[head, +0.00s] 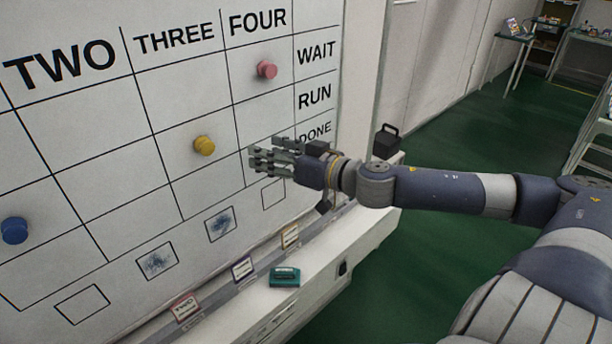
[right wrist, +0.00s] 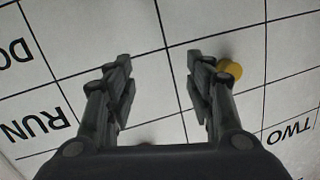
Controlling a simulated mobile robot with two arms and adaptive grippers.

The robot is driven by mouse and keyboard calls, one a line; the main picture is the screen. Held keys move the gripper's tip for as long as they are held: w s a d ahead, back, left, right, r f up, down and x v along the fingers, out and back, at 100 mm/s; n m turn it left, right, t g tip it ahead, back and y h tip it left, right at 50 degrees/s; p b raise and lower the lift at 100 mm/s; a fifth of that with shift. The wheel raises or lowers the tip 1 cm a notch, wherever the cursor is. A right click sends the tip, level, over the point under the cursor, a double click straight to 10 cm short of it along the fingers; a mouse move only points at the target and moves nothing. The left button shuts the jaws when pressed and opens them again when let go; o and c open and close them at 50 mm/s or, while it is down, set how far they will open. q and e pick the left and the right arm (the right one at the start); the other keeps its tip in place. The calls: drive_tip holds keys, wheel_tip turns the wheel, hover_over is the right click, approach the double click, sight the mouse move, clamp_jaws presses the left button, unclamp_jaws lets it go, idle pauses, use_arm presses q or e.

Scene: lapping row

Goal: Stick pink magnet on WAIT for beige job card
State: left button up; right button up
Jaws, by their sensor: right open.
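The pink magnet (head: 267,69) sits on the whiteboard (head: 105,125) in the FOUR column, level with the WAIT row label (head: 316,54). A card with a tan border (head: 290,236), probably the beige job card, stands on the ledge below the board's right part. My right gripper (head: 268,160) is in front of the board near the DONE label, below the pink magnet and apart from it. In the right wrist view its two fingers (right wrist: 158,85) are spread with only board between them. My left gripper is out of view.
A yellow magnet (head: 204,146) is in THREE, RUN row; a blue magnet (head: 15,230) is at the far left. Red-edged (head: 185,307) and purple-edged (head: 242,268) cards and a teal eraser (head: 285,277) are on the ledge.

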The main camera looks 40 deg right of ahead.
drive_tip(key=s+d+f+h+p, duration=0.2)
drive_tip(key=s+d+f+h, duration=0.1)
drive_tip(key=f, duration=0.4)
drive_tip(key=shift+s+d+f, duration=0.2)
drive_tip(key=shift+s+d, duration=0.45)
drive_tip(key=shift+d, duration=0.75)
drive_tip(key=shift+d, duration=0.1)
